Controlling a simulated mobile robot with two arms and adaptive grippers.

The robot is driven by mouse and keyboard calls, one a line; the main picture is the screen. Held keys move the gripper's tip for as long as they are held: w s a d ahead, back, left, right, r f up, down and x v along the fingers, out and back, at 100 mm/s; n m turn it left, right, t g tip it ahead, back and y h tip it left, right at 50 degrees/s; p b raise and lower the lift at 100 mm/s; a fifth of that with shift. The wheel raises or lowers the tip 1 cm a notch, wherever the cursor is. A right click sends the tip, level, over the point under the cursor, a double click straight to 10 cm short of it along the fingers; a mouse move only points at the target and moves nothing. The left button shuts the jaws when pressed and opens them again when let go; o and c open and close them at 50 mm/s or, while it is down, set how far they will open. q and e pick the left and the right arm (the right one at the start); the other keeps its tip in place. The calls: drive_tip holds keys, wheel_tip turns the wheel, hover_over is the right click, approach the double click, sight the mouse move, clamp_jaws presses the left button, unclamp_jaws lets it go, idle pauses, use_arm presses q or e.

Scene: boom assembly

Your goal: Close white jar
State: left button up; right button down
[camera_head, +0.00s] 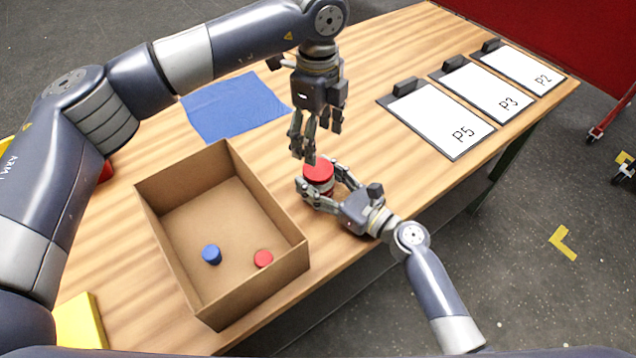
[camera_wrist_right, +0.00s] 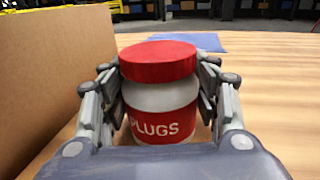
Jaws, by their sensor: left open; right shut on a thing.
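A white jar (camera_wrist_right: 162,98) with a red lid (camera_wrist_right: 158,61) and a red label reading "PLUGS" stands upright on the table in the right wrist view. The lid sits on the jar's top; I cannot tell whether it is screwed tight. In the head view the red lid (camera_head: 318,170) hides most of the jar. My right gripper (camera_head: 325,190) is shut around the jar's body, with a finger on each side. My left gripper (camera_head: 316,145) points down, open and empty, just above the lid.
An open cardboard box (camera_head: 222,235) stands left of the jar, holding a blue cap (camera_head: 211,254) and a red cap (camera_head: 263,259). A blue cloth (camera_head: 236,105) lies behind. Clipboards (camera_head: 442,117) marked P5, P3 and P2 lie at the right. Bare table separates them from the jar.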

sight(318, 168)
use_arm(q)
wheel_tip(318, 168, down, 8)
drive_tip(key=shift+r, duration=0.15)
idle(0.4)
drive_tip(key=c, duration=1.1)
drive_tip(key=m, duration=0.5)
drive_tip(key=shift+m, duration=0.4)
drive_tip(key=m, duration=1.7)
